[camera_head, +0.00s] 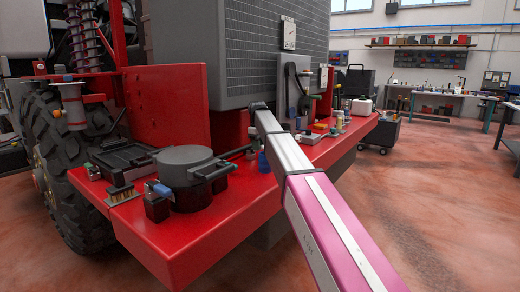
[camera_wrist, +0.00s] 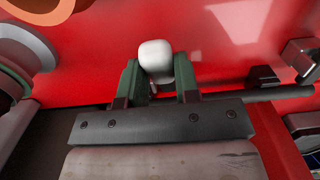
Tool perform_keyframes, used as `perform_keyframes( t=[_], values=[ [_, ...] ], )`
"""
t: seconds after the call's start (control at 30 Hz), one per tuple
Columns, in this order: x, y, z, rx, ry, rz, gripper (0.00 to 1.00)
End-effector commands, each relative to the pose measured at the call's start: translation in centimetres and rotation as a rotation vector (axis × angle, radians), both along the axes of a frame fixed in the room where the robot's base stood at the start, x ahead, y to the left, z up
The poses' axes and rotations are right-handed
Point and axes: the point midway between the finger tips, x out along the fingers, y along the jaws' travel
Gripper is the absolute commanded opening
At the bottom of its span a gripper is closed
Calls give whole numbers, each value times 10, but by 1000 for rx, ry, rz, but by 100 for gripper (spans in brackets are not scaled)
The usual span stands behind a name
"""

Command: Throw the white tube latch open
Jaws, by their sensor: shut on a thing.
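In the wrist view, a small white rounded piece (camera_wrist: 156,52), which looks like the end of the white tube latch, sits between the two green fingers of my gripper (camera_wrist: 158,80). The fingers are shut on it. The red surface of the truck lies behind it. The rest of the latch is hidden by the fingers and the gripper body. In the head view, my arm reaches over the red shelf of the truck and hides the gripper. I cannot make out the white latch there.
The red shelf (camera_head: 200,238) carries a dark round pot (camera_head: 186,165), a brush (camera_head: 122,193) and several small items further right. In the wrist view, a dark bar (camera_wrist: 278,93) runs beside the right finger, and grey round parts (camera_wrist: 25,50) are at left. Open floor lies to the right.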

Motion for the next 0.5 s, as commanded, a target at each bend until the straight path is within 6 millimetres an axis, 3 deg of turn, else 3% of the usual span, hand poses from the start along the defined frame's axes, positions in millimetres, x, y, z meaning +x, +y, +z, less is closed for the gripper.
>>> perform_keyframes(
  t=[0.5],
  values=[
    [6,8,9,-185,135,0,0]
  ],
)
